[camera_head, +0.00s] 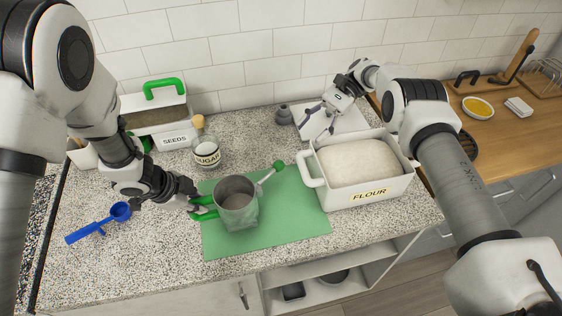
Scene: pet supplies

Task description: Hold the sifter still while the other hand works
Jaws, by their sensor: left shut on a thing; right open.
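The sifter (238,203) is a grey metal cup with green handle parts and a crank with a green knob (278,166) on its right. It stands over the green mat (295,215). My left gripper (200,206) is shut on the sifter's green handle at its left side. My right gripper (325,112) is open, behind the flour bin and well away from the sifter. What lies between its fingers is hard to make out.
A white flour bin (378,191) stands right of the mat. A sugar jar (206,152) and a seeds box (172,139) stand behind left. A blue scoop (98,223) lies at the left.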

